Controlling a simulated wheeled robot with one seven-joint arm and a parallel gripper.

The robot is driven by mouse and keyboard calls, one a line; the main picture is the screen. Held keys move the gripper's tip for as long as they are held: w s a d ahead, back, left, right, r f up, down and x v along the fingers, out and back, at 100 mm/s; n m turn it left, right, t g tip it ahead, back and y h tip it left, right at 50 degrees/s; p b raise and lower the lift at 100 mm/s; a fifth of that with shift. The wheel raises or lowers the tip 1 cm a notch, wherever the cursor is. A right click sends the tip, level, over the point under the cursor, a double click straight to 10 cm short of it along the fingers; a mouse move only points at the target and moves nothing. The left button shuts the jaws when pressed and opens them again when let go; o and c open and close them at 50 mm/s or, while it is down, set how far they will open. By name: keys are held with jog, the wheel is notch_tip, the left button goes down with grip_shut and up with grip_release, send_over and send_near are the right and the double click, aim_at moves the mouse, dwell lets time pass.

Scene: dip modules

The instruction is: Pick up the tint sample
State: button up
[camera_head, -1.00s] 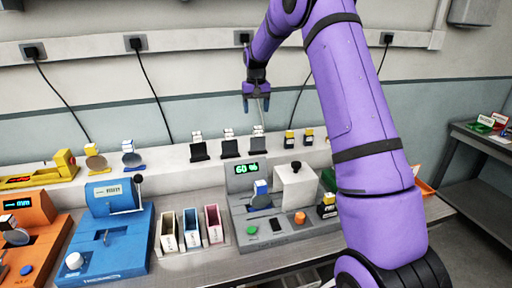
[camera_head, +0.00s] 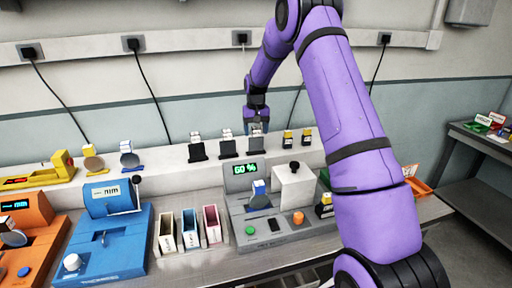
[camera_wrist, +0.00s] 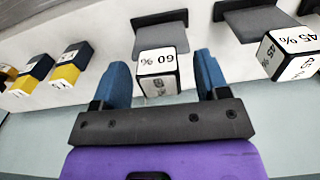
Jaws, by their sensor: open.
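The tint sample (camera_wrist: 158,62) at my gripper has a white, black-edged block marked "60 %" and a dark grey plate. In the wrist view my gripper (camera_wrist: 160,58) is open, with one blue finger on each side of the block; I cannot tell whether they touch it. In the head view my gripper (camera_head: 256,122) points down over the rightmost of three such samples on the back ledge, hiding much of its block; its dark plate (camera_head: 257,145) shows below. Another sample, marked "45 %" (camera_wrist: 289,52), stands beside it in the wrist view.
Yellow-and-dark blocks (camera_head: 288,139) stand close to the right on the ledge (camera_head: 170,160). In front is a grey meter (camera_head: 285,228) reading "60 %". Coloured bins (camera_head: 188,230), a blue device (camera_head: 110,240) and an orange device (camera_head: 35,245) are to the left.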

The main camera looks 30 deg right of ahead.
jog(key=c, duration=1.2)
notch_tip(320, 180, up, 10)
jog(key=shift+f, duration=0.1)
jog(key=shift+c, duration=0.2)
